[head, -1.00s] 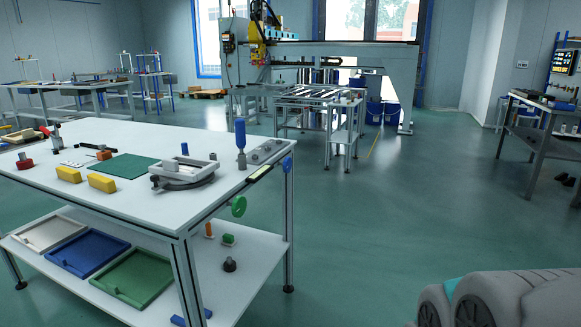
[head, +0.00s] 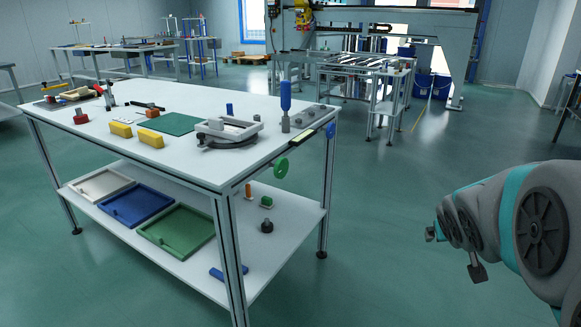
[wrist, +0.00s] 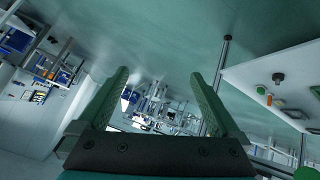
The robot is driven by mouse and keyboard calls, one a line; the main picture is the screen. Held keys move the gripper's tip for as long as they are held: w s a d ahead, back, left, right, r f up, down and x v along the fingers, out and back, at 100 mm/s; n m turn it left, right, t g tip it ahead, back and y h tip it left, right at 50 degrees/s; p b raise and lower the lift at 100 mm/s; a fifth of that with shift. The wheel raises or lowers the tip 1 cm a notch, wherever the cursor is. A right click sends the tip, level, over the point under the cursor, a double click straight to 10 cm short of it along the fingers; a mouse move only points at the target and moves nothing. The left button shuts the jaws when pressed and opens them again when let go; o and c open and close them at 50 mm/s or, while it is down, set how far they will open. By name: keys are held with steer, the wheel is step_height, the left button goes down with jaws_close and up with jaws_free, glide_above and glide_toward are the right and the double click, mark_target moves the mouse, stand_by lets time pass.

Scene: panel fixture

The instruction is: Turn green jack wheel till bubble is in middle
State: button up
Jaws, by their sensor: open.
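The green jack wheel (head: 281,168) hangs at the right edge of the white workbench (head: 75,112), just below the top. A pale yellow-green level vial (head: 303,137) in a dark holder lies on that edge; its bubble is too small to make out. A blue knob (head: 331,130) sits at the bench corner. In the wrist view my gripper (wrist: 160,76) shows two green fingers spread apart with nothing between them. A green round thing (wrist: 307,173), perhaps the wheel, is cut off at lower right there. My gripper is well away from the bench.
The bench top holds a grey round fixture (head: 228,133), yellow blocks (head: 150,138), a green mat (head: 180,124) and an upright blue-handled tool (head: 285,105). The lower shelf (head: 290,215) carries trays and small parts. Open floor (head: 400,190) lies between the bench and my arm.

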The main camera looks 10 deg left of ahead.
steer(key=w+a+r+n+t+y, duration=0.3)
steer(key=w+a+y, duration=0.1)
steer(key=w+a, duration=0.4)
steer(key=w+a+r+n+t+y, duration=0.3)
steer(key=w+a+r, duration=0.15)
steer(key=w, duration=0.55)
steer(key=n+g+y+b, duration=0.1)
steer(key=n+g+y, duration=0.75)
steer(key=y, duration=0.45)
glide_toward(284, 168)
steer(key=a, duration=0.3)
steer(key=shift+n, duration=0.45)
steer(key=x, duration=0.7)
steer(key=shift+w+a, duration=0.15)
steer(key=shift+w, duration=0.35)
steer(key=c, duration=1.4)
steer(key=shift+o, duration=0.2)
